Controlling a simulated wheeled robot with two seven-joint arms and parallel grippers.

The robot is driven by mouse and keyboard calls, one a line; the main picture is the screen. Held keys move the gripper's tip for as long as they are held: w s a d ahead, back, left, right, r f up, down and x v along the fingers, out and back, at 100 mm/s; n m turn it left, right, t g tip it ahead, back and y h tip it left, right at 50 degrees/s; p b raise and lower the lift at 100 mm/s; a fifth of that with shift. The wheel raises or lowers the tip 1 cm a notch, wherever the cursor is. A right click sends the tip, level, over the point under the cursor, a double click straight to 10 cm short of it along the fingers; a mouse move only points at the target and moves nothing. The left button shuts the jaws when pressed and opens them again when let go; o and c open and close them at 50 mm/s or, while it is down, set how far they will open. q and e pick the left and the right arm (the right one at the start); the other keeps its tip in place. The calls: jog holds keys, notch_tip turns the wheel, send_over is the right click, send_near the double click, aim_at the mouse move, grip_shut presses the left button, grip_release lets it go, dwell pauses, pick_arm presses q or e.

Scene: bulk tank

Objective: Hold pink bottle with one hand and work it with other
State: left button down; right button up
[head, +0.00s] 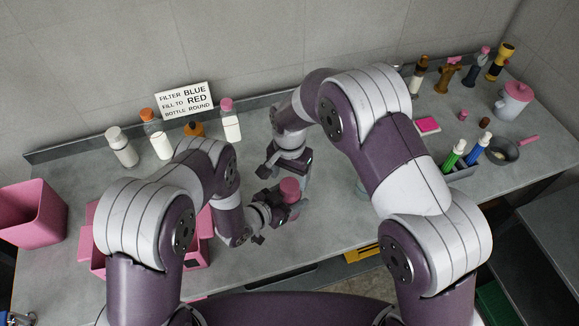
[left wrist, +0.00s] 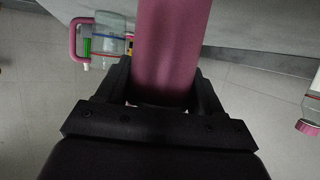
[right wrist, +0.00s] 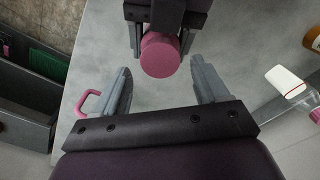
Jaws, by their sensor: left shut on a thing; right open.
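The pink bottle (head: 290,187) is a pink cylinder held above the counter near the middle of the head view. My left gripper (head: 284,208) is shut on it; in the left wrist view the bottle (left wrist: 172,45) fills the space between the fingers. My right gripper (head: 286,173) is open just behind and above the bottle. In the right wrist view, the bottle's round pink end (right wrist: 160,56) lies between and a little beyond the spread fingers (right wrist: 163,85), with gaps on both sides. The bottle's lower part is hidden by my left gripper.
Several bottles, including a white pink-capped one (head: 231,125), stand along the back beside a sign (head: 185,101). A pink bin (head: 30,214) is at far left. The counter's front middle is mostly clear.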

aim_at(290, 185)
jog(key=shift+f, duration=1.8)
jog(key=c, duration=1.1)
jog(key=n, duration=0.3)
jog(key=o, duration=1.2)
